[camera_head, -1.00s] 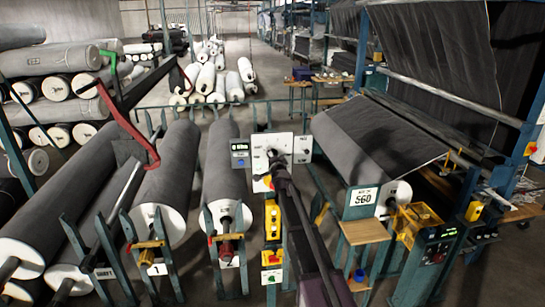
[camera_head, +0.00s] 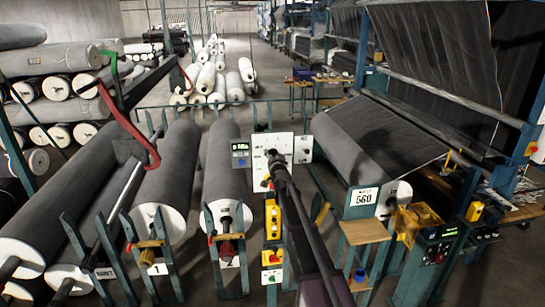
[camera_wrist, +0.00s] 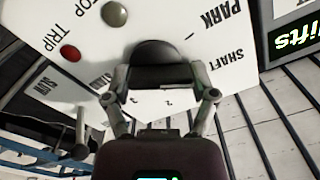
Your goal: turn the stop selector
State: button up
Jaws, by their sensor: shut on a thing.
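The white control panel (camera_wrist: 225,75) fills much of the wrist view, tilted, with words such as "PARK", "SHAFT" and "TRIP". A dark selector knob (camera_wrist: 160,62) stands on it. My gripper (camera_wrist: 160,95) has its two fingers on either side of the knob and is shut on it. In the head view, the panel (camera_head: 260,143) stands on a post in the middle, and my gripper (camera_head: 278,166) is in front of it. There the gripper hides the knob.
A red button (camera_wrist: 70,53) and a grey-green round button (camera_wrist: 114,14) sit near the knob. A yellow switch box (camera_head: 272,218) is below. Grey rolls (camera_head: 226,170) lie to the left.

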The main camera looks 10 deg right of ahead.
jog(key=o, duration=1)
jog(key=shift+w, duration=0.1)
jog(key=shift+o, duration=0.2)
jog(key=shift+s, duration=0.25)
jog(key=s, duration=1.1)
jog(key=shift+s, duration=0.35)
